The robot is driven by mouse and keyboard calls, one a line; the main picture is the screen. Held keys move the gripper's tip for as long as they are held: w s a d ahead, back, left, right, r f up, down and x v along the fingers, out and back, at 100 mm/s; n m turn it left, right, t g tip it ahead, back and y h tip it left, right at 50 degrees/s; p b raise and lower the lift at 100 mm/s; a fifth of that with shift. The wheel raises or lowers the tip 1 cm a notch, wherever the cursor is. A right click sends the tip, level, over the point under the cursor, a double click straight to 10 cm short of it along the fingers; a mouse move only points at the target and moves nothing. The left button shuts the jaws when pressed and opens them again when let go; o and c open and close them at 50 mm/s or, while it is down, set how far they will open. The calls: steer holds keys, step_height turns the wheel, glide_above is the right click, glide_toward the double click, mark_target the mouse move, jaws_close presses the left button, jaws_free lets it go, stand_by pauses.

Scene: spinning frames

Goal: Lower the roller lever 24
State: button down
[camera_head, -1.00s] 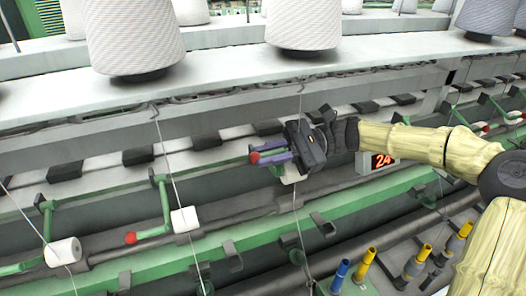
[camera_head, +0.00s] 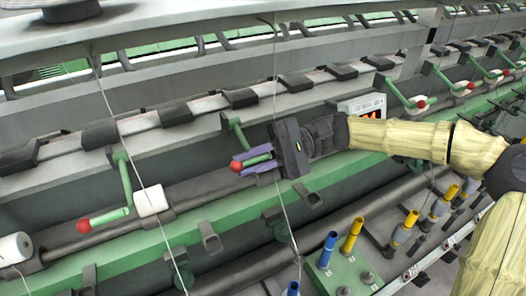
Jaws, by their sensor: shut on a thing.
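The roller lever at my gripper is a green lever with a red ball knob (camera_head: 236,166) in the head view, just left of the display (camera_head: 368,114) that read 24 a second ago. Its green arm (camera_head: 233,131) runs up from the handle to the machine. My gripper (camera_head: 255,160) reaches in from the right, its purple fingers shut around the green handle just behind the red ball. The gripper body hides the roller side of this lever. The display's digits are now mostly hidden behind my arm.
A neighbouring lever with a red ball (camera_head: 83,226) and a white roller (camera_head: 150,201) sits to the left. Another white bobbin (camera_head: 14,249) is at the left edge. A thin thread (camera_head: 277,90) passes in front by my gripper. Blue and yellow spindles (camera_head: 328,250) stand below right.

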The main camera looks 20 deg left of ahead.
steer(key=shift+s+f, duration=0.1)
steer(key=shift+f, duration=0.6)
steer(key=shift+d+f, duration=0.1)
steer(key=shift+f, duration=0.05)
steer(key=c, duration=1.4)
jaws_free()
steer(key=shift+c, duration=0.2)
steer(key=shift+r+b, duration=0.3)
steer(key=shift+r, duration=0.1)
step_height(320, 180, up, 9)
steer(key=shift+r+b, duration=0.15)
steer(key=shift+b, duration=0.65)
